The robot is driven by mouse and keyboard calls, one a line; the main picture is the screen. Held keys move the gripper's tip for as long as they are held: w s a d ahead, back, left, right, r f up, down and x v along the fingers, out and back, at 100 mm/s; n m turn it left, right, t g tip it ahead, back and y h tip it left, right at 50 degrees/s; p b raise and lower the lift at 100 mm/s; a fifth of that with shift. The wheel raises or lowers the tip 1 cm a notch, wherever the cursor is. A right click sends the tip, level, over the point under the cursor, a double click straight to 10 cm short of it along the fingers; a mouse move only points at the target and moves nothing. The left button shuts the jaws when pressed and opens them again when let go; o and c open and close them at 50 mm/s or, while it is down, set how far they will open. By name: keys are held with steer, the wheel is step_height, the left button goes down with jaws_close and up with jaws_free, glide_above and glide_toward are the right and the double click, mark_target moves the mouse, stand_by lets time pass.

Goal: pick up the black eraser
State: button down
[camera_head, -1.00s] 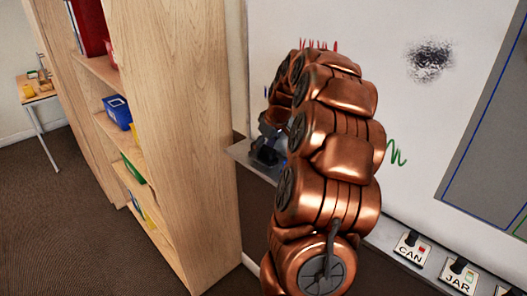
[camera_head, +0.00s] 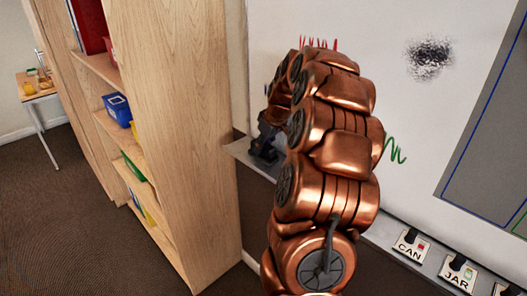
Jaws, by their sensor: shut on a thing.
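My gripper (camera_head: 264,145) shows small and dark at the left end of the whiteboard's ledge (camera_head: 240,149), partly hidden behind my copper-coloured arm. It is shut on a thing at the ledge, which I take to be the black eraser. The eraser cannot be told apart from the dark fingers in this view, so its outline and whether it touches the ledge are unclear.
A whiteboard (camera_head: 350,30) with a black smudge (camera_head: 430,58) stands behind my arm. Labelled CAN (camera_head: 411,246) and JAR (camera_head: 458,272) holders sit along its lower right. A wooden shelf unit (camera_head: 180,130) stands close on the left. A small table (camera_head: 42,92) is farther back.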

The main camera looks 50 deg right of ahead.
steer(key=shift+r+b, duration=0.65)
steer(key=shift+r, duration=1.1)
steer(key=s+a+b, duration=0.1)
steer(key=s+a, duration=0.3)
steer(key=a, duration=0.3)
steer(key=s+a+r+b, duration=0.1)
steer(key=s+a+b, duration=0.1)
steer(key=s+a, duration=0.2)
steer(key=a, duration=0.3)
steer(key=shift+r, duration=0.25)
